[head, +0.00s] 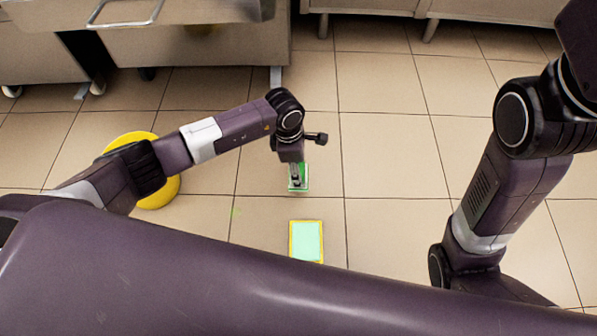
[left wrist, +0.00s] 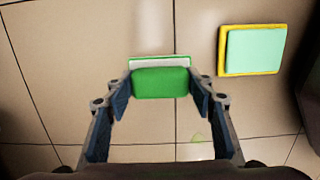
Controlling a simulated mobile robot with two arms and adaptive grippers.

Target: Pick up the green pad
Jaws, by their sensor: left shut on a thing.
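The green pad (left wrist: 160,83) has a pale whitish layer along its far edge in the left wrist view. My left gripper (left wrist: 161,92) is shut on it, with one blue-lined finger at each side. In the head view the green pad (head: 304,180) shows at the tip of my left gripper (head: 297,178), partly covered by it. I cannot tell how far the pad is from the floor. My right arm is at the right of the head view, and its gripper is not visible.
A pale teal pad with a yellow border (head: 306,241) lies on the tiled floor nearer to me; it also shows in the left wrist view (left wrist: 255,50). A yellow round object (head: 165,190) is partly behind my left arm. Metal cabinets (head: 190,48) stand at the back. Floor tiles at centre right are clear.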

